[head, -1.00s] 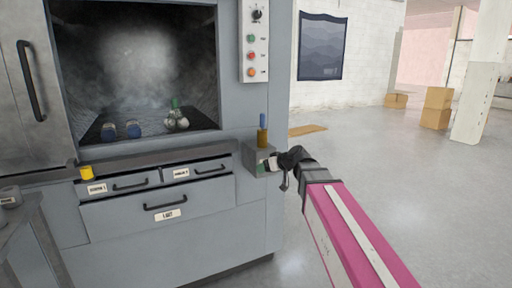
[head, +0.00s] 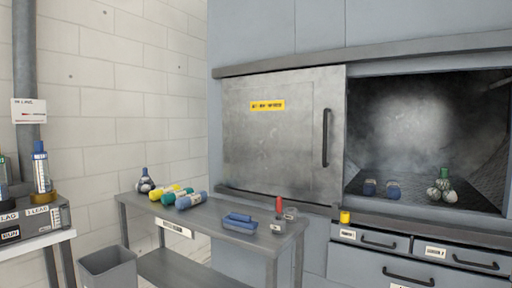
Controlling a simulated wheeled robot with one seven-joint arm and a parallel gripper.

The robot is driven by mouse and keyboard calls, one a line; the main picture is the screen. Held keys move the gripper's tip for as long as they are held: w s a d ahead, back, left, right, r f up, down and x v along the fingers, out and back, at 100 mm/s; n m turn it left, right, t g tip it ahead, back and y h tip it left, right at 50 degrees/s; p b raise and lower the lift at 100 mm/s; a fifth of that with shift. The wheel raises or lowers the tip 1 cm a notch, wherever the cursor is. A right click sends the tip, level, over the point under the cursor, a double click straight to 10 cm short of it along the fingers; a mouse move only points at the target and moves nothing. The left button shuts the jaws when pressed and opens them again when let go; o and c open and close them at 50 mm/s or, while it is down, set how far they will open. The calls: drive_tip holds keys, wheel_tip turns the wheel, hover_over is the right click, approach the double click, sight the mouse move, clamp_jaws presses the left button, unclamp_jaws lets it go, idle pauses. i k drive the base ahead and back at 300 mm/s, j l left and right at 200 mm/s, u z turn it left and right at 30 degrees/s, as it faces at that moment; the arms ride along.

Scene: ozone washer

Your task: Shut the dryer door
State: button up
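The dryer door (head: 283,140) is a grey metal panel with a yellow label and a dark vertical handle (head: 325,138) near its right edge. It stands to the left of the dryer chamber (head: 420,115), whose opening is uncovered. Inside the chamber, blue-capped items (head: 381,188) and a green-topped cluster of pale round bulbs (head: 441,187) sit on the floor. My gripper is not in view.
A grey side table (head: 240,237) stands before the door's lower left, holding bottles (head: 183,198), blue trays (head: 240,222) and a red-handled tool (head: 279,207). A yellow cup (head: 345,217) is on the ledge below the chamber. Drawers (head: 375,240) lie beneath. A bin (head: 106,268) stands left.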

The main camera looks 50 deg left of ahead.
sight(284, 132)
drive_tip(key=u, duration=1.9)
